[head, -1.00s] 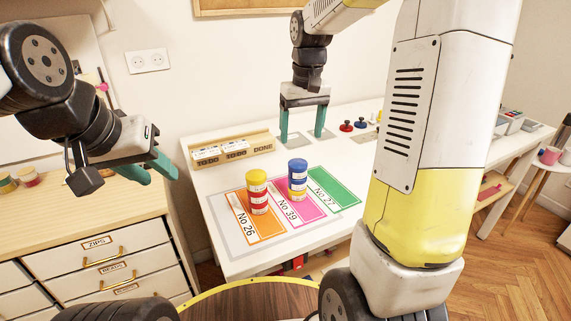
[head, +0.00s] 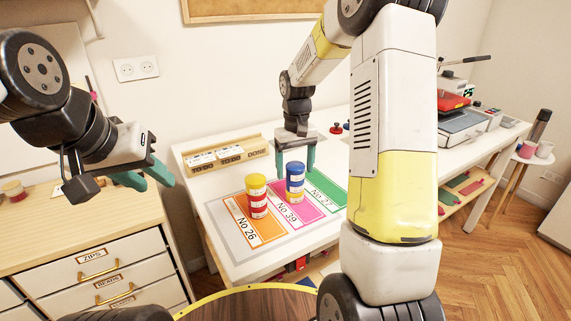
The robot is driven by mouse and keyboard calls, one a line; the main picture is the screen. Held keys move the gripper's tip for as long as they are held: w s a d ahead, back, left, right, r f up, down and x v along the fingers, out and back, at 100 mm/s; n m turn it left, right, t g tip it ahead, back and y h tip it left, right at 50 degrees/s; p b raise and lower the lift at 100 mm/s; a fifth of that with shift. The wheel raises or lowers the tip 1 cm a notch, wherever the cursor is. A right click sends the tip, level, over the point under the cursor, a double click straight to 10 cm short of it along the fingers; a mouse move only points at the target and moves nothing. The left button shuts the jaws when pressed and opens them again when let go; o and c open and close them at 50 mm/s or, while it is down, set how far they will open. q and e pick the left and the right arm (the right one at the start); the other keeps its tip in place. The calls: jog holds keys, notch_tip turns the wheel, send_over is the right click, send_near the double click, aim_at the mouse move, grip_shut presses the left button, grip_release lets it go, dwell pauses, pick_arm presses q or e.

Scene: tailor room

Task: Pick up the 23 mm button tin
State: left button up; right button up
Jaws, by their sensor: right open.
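Two short stacks of button tins stand on the numbered cards. One stack, yellow and red tins (head: 257,196), is on the orange No 26 card (head: 240,216). The other, blue and yellow tins (head: 295,182), is on the pink No 39 card (head: 305,213). The size labels are too small to read, so I cannot tell which tin is 23 mm. My left gripper (head: 147,178) is open and empty above the drawer cabinet, far left of the tins.
The green No 27 card (head: 327,188) looks bare where visible. A wooden rack (head: 225,155) stands at the table's back left. A red knob-like item (head: 337,129) is at the back. My right arm hides the table's middle. A heat press (head: 460,122) stands further right.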

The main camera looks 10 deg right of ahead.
jog(key=c, duration=1.5)
jog(key=shift+r, duration=0.1)
jog(key=shift+c, duration=0.2)
